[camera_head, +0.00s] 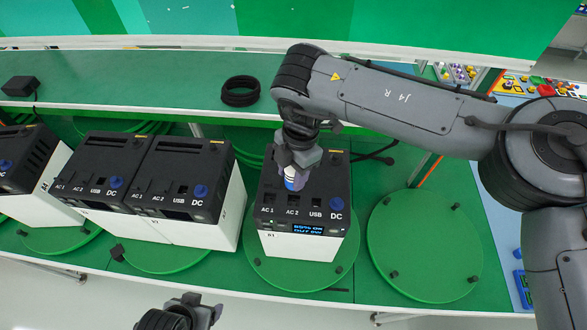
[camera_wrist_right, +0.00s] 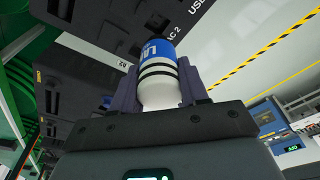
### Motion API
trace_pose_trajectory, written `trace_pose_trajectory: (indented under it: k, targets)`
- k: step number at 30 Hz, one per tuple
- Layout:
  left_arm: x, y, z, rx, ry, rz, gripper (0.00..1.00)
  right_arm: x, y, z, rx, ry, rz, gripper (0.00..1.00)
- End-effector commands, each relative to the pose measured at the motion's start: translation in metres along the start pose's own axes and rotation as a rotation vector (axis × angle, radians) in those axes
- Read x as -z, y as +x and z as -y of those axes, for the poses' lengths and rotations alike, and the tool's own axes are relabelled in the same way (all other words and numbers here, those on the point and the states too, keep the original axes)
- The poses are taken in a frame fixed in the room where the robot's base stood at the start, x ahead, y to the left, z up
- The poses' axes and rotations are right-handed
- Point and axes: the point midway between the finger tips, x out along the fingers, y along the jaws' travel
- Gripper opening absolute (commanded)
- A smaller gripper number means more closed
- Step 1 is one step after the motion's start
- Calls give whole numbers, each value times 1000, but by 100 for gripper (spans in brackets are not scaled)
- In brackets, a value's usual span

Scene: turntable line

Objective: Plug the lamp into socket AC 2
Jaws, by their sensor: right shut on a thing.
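My right gripper (camera_head: 290,168) is shut on the lamp (camera_head: 293,181), a small blue and white cylinder. In the right wrist view the lamp (camera_wrist_right: 157,72) sits between the two fingers, with dark bands around its white lower part. The lamp is over the black top of the middle power station (camera_head: 302,217), just above its socket row. Socket AC 2 (camera_head: 292,199) shows just below the lamp in the head view. In the wrist view I cannot tell whether the lamp touches the panel. My left gripper (camera_head: 207,309) is at the bottom edge, away from the stations, its fingers unclear.
The middle station stands on a green turntable (camera_head: 262,275). More stations (camera_head: 180,170) stand to the left. An empty green turntable (camera_head: 425,245) is at the right. A black cable coil (camera_head: 240,91) lies on the green shelf (camera_head: 150,75) behind.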

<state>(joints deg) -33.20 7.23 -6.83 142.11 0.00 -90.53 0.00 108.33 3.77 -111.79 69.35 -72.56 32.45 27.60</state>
Motion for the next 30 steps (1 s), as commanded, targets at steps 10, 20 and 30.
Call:
trace_pose_trajectory:
  k: [10,20,30]
  targets:
    - [-9,29,-4,-10,-11,-1,75,-6,36,0,0,0,0,8]
    - [-12,36,-4,-8,-7,1,75,-9,54,0,0,0,-1,8]
    - [-12,36,-2,0,2,1,75,-9,56,0,-1,1,0,8]
